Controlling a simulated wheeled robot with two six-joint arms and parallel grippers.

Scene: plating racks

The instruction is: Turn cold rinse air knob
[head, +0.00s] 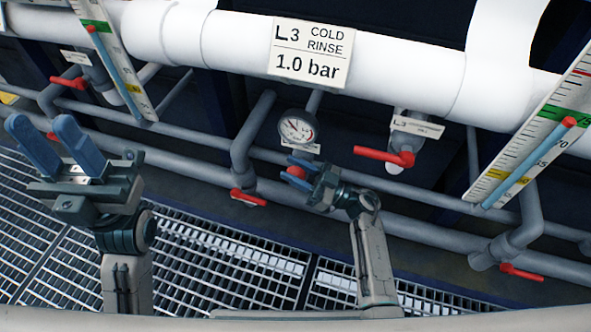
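A white sign (311,53) reads "L3 COLD RINSE 1.0 bar" on the white pipe. Below it is a round gauge (297,129) with a small label partly hidden under it. A red knob (296,172) sits below the gauge. My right gripper (290,172) is at this knob, its blue fingers on either side of it. I cannot tell whether the fingers touch the knob. My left gripper (42,143) is open and empty at the left, its two blue fingers apart and pointing up.
Red-handled valves are at the right of the gauge (386,156), below it (248,197), and at the lower right (521,272). Scale gauges with blue tubes stand at left (118,65) and right (530,150). Grey pipes cross behind. Metal grating (190,262) covers the floor.

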